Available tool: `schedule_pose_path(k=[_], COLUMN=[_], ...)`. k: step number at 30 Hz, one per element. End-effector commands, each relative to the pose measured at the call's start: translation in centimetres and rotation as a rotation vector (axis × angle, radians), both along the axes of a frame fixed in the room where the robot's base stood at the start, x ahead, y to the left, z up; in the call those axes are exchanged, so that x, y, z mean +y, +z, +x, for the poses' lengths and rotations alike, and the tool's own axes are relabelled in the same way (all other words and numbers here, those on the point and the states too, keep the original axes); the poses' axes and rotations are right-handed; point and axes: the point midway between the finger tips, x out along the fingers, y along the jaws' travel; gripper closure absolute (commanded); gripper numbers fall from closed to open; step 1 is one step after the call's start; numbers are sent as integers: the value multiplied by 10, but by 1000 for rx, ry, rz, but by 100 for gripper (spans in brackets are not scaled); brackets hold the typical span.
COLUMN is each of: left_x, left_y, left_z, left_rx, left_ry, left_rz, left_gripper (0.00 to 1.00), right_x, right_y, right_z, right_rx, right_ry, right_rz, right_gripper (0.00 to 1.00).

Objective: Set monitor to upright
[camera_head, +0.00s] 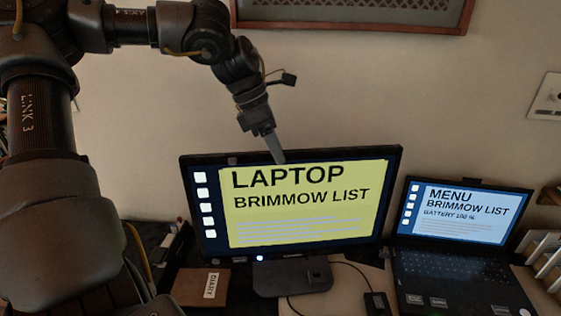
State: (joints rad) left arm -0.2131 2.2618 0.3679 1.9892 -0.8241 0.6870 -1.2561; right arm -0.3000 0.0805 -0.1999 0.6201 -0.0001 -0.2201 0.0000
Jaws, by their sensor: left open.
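The monitor (215,243) stands on its dark base (300,280) at the centre. Its lit screen shows a yellow window reading "LAPTOP BRIMMOW LIST". The panel faces me; how far it leans back or forward is hard to tell. My left arm comes in from the left and reaches over to the monitor's top edge. My left gripper (279,160) points down there, with its fingertip overlapping the top edge near the middle; I cannot tell if it touches. It is open, seen nearly edge-on, with nothing visible in it. My right gripper is out of view.
An open laptop (455,267) stands to the right of the monitor. A brown diary (200,287) lies at the front left of the base. A small black box (377,303) with a cable lies between base and laptop. The wall is close behind; a wooden frame (350,27) hangs above.

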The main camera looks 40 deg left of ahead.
Motion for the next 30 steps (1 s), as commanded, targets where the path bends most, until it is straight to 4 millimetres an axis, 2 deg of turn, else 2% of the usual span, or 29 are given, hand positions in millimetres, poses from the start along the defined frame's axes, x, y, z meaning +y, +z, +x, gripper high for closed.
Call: schedule_pose_path(k=[3, 10, 22, 26, 30], left_x=[9, 20, 22, 22, 19], left_y=[23, 53, 60, 60, 56], left_z=[-5, -13, -16, -14, -3], left_rx=[-5, -1, 2, -9, -84], left_ry=[4, 2, 0, -6, -46], left_rz=[1, 1, 0, -12, -79], left_gripper=[56, 56, 56, 73, 92], right_x=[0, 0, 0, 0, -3], right_y=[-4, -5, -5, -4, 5], right_z=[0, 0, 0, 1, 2], right_rx=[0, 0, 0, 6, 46], right_ry=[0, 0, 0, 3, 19], right_rz=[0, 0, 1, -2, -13], right_gripper=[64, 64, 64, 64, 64])
